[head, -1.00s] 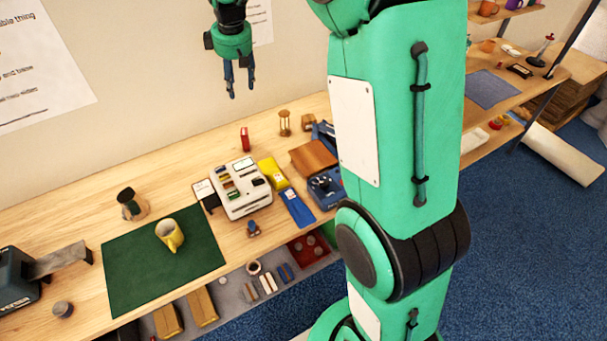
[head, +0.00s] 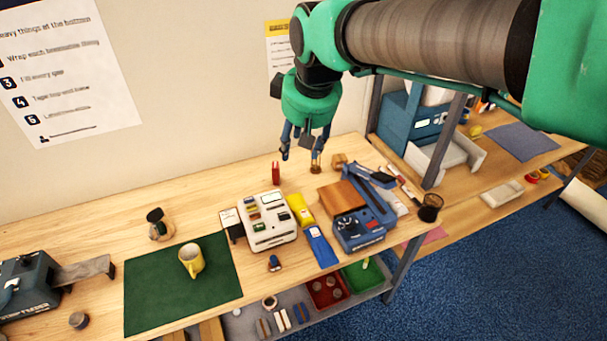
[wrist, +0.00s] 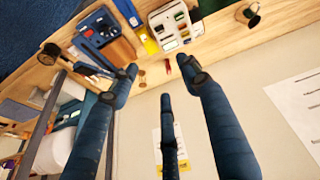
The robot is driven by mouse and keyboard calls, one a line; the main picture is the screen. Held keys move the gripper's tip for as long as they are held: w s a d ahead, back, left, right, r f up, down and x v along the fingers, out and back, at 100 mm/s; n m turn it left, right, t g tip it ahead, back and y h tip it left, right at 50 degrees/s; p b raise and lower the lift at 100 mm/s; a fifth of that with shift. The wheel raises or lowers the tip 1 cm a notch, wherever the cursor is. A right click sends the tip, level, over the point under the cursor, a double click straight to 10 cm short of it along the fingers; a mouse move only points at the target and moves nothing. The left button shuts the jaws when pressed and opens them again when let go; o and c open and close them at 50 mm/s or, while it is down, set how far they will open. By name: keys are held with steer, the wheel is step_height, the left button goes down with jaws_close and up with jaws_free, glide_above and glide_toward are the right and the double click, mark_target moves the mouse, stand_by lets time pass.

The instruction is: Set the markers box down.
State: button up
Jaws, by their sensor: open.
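My gripper (head: 300,152) is open and empty above the back part of the wooden bench. In the wrist view its fingers (wrist: 160,74) are spread with nothing between them. A small red box (head: 276,172) stands upright on the bench, just left of and below the gripper in the head view. It also shows in the wrist view (wrist: 167,67), beyond the fingertips and apart from them. No label is readable, so I cannot tell whether it is the markers box. A yellow packet (head: 300,210) and a blue packet (head: 320,246) lie farther forward.
An hourglass (head: 316,164) stands close below the gripper in the picture. A white sectioned organizer (head: 268,222), a blue machine (head: 358,230) and a brown box (head: 341,197) crowd the middle. A yellow mug (head: 191,261) is on a green mat (head: 150,305). The back-left bench is mostly clear.

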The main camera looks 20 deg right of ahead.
steer(key=s+f+m, duration=0.1)
steer(key=s+f, duration=0.1)
steer(key=s, duration=0.7)
steer(key=s+a+f+m+t, duration=0.1)
steer(key=s+f+m, duration=0.1)
steer(key=s, duration=0.7)
steer(key=shift+f, duration=0.25)
steer(key=shift+s, duration=0.1)
step_height(320, 180, down, 10)
steer(key=b, duration=1)
